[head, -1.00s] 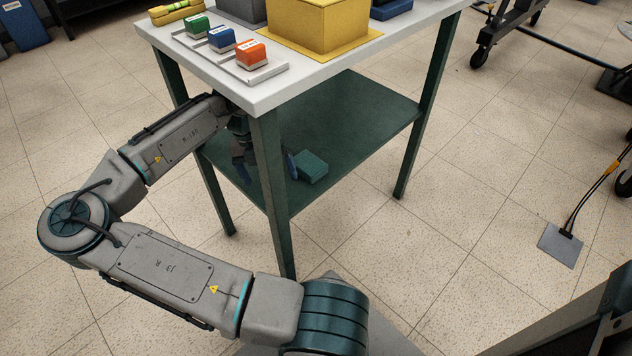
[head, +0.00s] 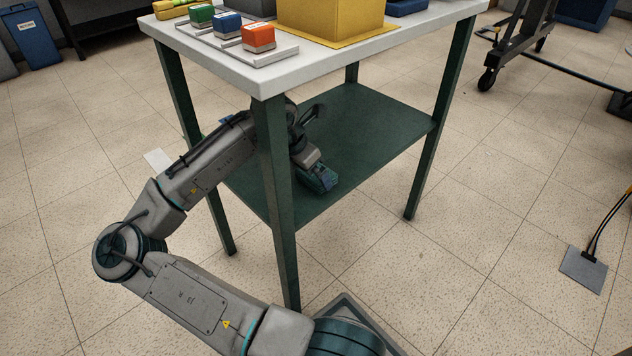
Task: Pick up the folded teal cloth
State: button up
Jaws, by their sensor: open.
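The folded teal cloth (head: 329,181) lies on the dark green lower shelf (head: 372,125) of the table, near its front edge. My gripper (head: 317,181) is over it, pointing down, and covers much of it. The jaws are open. The fingers are small and dark against the cloth, so I cannot tell whether they touch it or sit on both sides of it. My forearm reaches in under the tabletop from the left, passing behind the front table leg.
The front table leg (head: 281,200) stands close to my arm. The white tabletop (head: 345,55) overhangs the shelf and carries a yellow box (head: 330,18) and a tray of coloured blocks (head: 262,52). The shelf's right part is clear.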

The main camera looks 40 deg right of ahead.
jog(key=shift+b+x, duration=0.35)
jog(key=shift+x, duration=0.75)
jog(key=c, duration=0.9)
jog(key=shift+r, duration=0.2)
jog(key=shift+r+p, duration=0.5)
jog(key=shift+p, duration=0.1)
notch_tip(320, 180, up, 3)
jog(key=shift+f+p, duration=0.15)
jog(key=shift+p, duration=0.85)
jog(key=d+p, duration=0.1)
jog(key=d, duration=0.5)
jog(key=w+d+p, duration=0.1)
jog(key=d+p, duration=0.1)
jog(key=d, duration=0.4)
jog(key=d+p, duration=0.2)
jog(key=d, duration=0.4)
jog(key=shift+w+f, duration=0.15)
jog(key=shift+f, duration=0.1)
